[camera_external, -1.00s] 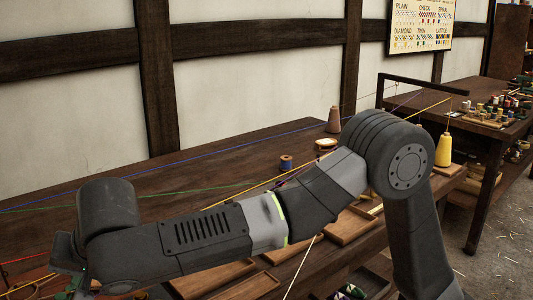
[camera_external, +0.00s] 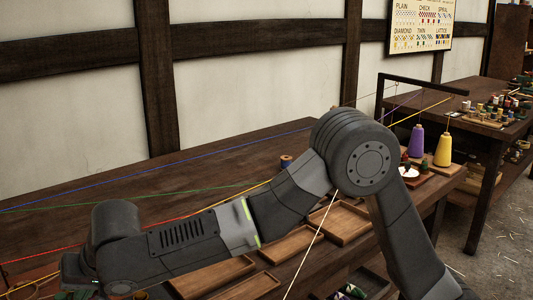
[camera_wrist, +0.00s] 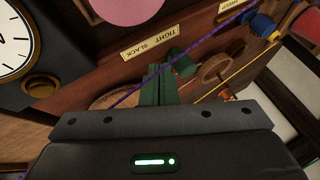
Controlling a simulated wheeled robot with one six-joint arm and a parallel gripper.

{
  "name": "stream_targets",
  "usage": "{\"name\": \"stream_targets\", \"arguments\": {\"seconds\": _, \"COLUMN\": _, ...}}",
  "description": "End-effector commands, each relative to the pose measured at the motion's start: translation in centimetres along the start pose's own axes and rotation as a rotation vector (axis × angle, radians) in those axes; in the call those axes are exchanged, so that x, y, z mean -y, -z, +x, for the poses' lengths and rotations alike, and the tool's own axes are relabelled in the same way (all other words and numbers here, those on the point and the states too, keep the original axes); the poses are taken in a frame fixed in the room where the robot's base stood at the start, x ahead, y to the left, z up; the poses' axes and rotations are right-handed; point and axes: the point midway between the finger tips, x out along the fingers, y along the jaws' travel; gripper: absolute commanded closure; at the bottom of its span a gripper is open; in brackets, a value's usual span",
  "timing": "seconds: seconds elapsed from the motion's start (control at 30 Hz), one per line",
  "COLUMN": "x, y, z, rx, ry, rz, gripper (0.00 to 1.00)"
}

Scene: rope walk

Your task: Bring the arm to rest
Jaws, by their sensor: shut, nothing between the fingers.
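My gripper (camera_wrist: 158,85) shows in the wrist view as two green fingers shut together, with nothing between them. In the outside view my arm reaches from the lower right across the long dark table (camera_external: 225,140) to the lower left. In the wrist view the fingers point at a wooden board with a TIGHT/SLACK label (camera_wrist: 153,42). A purple cord (camera_wrist: 215,34) passes close behind or beside the fingers; I cannot tell whether they touch.
A white-faced dial (camera_wrist: 12,42) and a green peg (camera_wrist: 183,62) are near the fingers. Coloured cords, including a blue cord (camera_external: 180,161), run over the table. Wooden trays (camera_external: 345,222), a purple cone (camera_external: 416,141) and a yellow cone (camera_external: 443,150) stand beyond my arm.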

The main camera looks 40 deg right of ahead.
Motion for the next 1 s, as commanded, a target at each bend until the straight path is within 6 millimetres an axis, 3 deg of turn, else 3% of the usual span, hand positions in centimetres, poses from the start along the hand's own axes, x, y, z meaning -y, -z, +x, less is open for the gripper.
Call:
{"name": "stream_targets", "arguments": {"seconds": 0.33, "x": -2.2, "y": 1.7, "z": -0.3, "rx": 0.06, "ry": 0.099, "rz": -0.15, "gripper": 1.0}}
{"name": "stream_targets", "arguments": {"seconds": 1.0, "x": -3.0, "y": 2.3, "z": -0.1, "rx": 0.122, "ry": 0.16, "rz": -0.269, "gripper": 1.0}}
